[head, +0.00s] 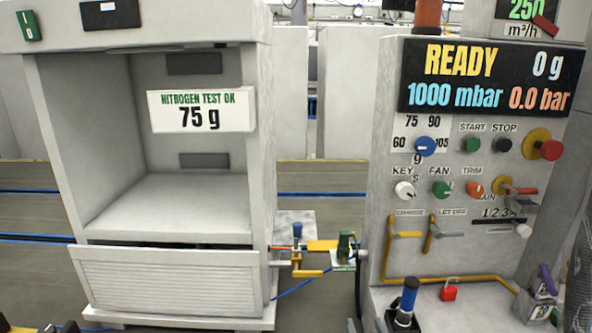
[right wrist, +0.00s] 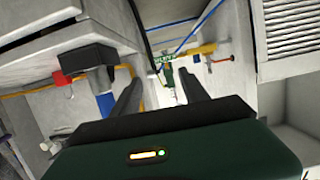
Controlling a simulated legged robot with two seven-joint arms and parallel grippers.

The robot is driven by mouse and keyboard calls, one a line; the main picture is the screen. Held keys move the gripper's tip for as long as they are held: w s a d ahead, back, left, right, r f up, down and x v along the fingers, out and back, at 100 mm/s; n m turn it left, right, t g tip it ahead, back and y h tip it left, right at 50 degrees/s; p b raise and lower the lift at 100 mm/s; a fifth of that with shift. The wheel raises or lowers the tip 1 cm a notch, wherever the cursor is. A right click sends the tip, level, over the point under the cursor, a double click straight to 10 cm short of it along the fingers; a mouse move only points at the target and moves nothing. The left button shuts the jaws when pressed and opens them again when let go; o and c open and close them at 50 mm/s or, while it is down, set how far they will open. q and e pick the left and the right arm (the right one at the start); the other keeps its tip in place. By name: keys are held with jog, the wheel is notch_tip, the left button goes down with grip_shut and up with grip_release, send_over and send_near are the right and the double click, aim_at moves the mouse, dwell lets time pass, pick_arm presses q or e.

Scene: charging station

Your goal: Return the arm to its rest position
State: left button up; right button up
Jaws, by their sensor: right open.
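My right gripper (right wrist: 160,88) shows in the right wrist view, its two dark fingers apart with nothing between them. Beyond the fingers are a green-labelled fitting (right wrist: 168,72) and a yellow pipe (right wrist: 200,50), seen at a distance. A blue handle (right wrist: 105,102) with a black block shows by the left finger; I cannot tell how close it is. In the head view this blue handle (head: 408,294) stands upright on the console ledge. I cannot make out either gripper clearly in the head view. My left gripper is not in view.
The open cabinet (head: 262,180) stands left, reading 75 g. The control panel (head: 385,180) on the right shows READY, 0 g, 1000 mbar and 0.0 bar. A valve with yellow pipe (head: 322,246) lies between them. A red padlock (head: 448,291) sits on the ledge. Blue hoses cross the floor.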

jog(key=s+d+f+g, duration=0.1)
jog(key=s+f+g, duration=0.25)
jog(key=s, duration=0.45)
jog(key=s+d+f+g, duration=0.15)
jog(key=s+g, duration=0.25)
jog(key=s, duration=0.4)
jog(key=s+d+f+g, duration=0.1)
jog(key=s+f+g, duration=0.3)
jog(key=s, duration=0.4)
jog(key=w+p+v, duration=0.2)
jog(key=p+v, duration=0.8)
jog(key=w+r+p+v, duration=0.1)
jog(key=w+p+v, duration=0.1)
jog(key=p+v, duration=0.9)
jog(key=shift+a+p, duration=0.15)
jog(key=shift+p, duration=0.15)
jog(key=shift+w+r+g, duration=0.1)
jog(key=shift+g, duration=0.15)
